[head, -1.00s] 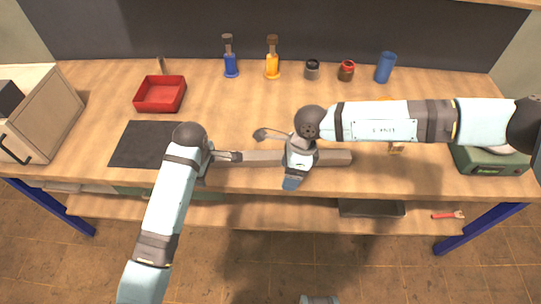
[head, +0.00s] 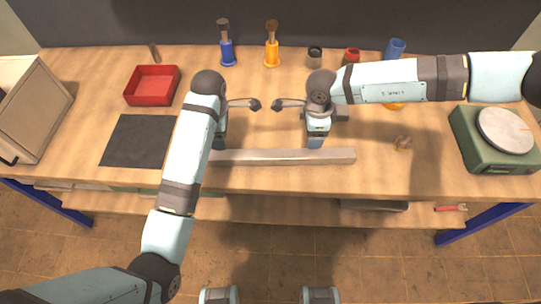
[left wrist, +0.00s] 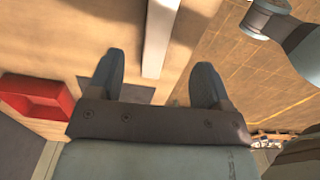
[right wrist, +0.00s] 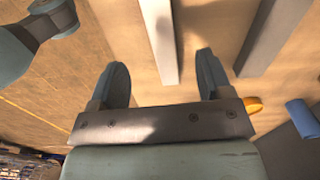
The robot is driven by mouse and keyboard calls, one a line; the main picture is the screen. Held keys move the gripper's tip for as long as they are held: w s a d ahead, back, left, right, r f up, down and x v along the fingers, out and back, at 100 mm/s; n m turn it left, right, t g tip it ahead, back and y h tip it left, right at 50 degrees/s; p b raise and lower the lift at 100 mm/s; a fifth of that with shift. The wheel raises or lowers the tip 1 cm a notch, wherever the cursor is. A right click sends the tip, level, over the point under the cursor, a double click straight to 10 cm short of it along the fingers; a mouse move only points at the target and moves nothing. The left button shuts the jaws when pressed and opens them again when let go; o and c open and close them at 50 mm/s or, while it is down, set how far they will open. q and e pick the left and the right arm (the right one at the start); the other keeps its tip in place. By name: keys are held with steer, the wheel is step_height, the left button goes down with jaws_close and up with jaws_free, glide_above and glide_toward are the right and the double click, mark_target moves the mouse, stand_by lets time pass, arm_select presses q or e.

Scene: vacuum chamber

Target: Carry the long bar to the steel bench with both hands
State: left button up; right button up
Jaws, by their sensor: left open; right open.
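The long bar (head: 285,157) is a pale grey metal beam lying left to right on the wooden bench top (head: 270,181), near the front edge. My left gripper (head: 220,142) is at the bar's left part, open and empty. In the left wrist view the bar (left wrist: 158,38) runs up between the spread fingers (left wrist: 155,70). My right gripper (head: 317,142) is at the bar's right part, also open and empty. In the right wrist view the bar (right wrist: 159,40) lies ahead between the fingers (right wrist: 162,68). Exact finger height above the bar cannot be told. No steel-topped bench is in view.
A dark mat (head: 138,141) and a red tray (head: 152,86) are at the left. A green scale (head: 488,153) stands at the right. Bottles, jars and a blue cup (head: 395,49) line the back. A small brown piece (head: 403,143) lies right of the bar.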

mark_target(226, 154)
arm_select(q)
step_height(226, 154, down, 12)
steer(key=shift+r, duration=0.1)
arm_select(e)
step_height(226, 154, down, 12)
steer(key=shift+r, duration=0.1)
arm_select(q)
jaws_close()
arm_select(e)
jaws_close()
